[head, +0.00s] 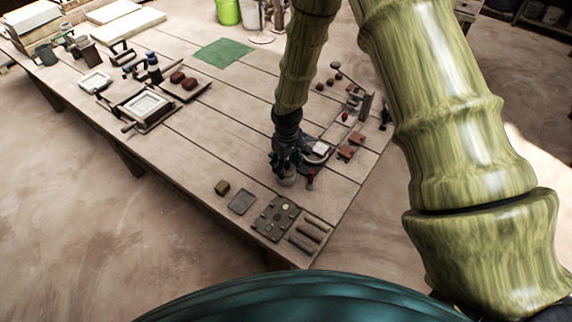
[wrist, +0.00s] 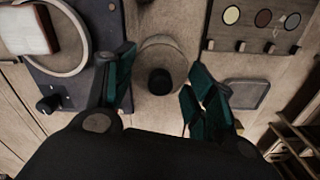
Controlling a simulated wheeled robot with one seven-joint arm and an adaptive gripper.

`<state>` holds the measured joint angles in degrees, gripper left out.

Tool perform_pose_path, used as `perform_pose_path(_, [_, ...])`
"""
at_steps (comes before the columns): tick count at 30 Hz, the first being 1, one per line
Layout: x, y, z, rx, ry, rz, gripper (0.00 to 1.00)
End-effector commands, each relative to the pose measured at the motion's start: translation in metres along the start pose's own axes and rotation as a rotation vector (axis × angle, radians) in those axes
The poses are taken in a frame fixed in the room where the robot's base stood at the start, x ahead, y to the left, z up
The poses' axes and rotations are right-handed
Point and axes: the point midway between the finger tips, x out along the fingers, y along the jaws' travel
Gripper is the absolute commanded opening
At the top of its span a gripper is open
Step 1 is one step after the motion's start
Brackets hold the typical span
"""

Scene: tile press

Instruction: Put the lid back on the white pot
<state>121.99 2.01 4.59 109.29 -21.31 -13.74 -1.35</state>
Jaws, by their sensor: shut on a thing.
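My gripper (head: 285,172) is low over the near right part of the table, pointing down. In the wrist view its dark green fingers (wrist: 162,72) are on either side of a pale round lid (wrist: 158,50) with a dark knob. The gripper is shut on this lid. In the head view a pale, greyish round shape (head: 288,181) shows just under the fingers. I cannot separate a white pot from the lid here. If the pot is beneath, the lid and fingers hide it, and I cannot tell whether the lid touches it.
A dark board with a ring and a pale block (wrist: 32,28) is close by the left finger. The middle of the table is fairly clear.

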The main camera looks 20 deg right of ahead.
Motion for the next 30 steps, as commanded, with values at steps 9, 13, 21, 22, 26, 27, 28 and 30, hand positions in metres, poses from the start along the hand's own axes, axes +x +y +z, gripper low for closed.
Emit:
perform_pose_path(9, [0.0001,0.0001,-0.0002,0.000,0.000,0.000,0.35])
perform_pose_path(13, [0.0000,0.0001,-0.0002,0.000,0.000,0.000,0.66])
perform_pose_path(21, [0.0000,0.0000,-0.0002,0.000,0.000,0.000,0.80])
perform_pose_path(22, [0.0000,0.0000,-0.0002,0.000,0.000,0.000,0.80])
perform_pose_path(26, [0.0000,0.0000,-0.0002,-0.001,0.000,0.000,0.95])
perform_pose_path(27, [0.0000,0.0000,-0.0002,0.000,0.000,0.000,1.00])
perform_pose_path(28, [0.0000,0.0000,-0.0002,0.000,0.000,0.000,1.00])
perform_pose_path(30, [0.0000,0.0000,-0.0002,0.000,0.000,0.000,1.00])
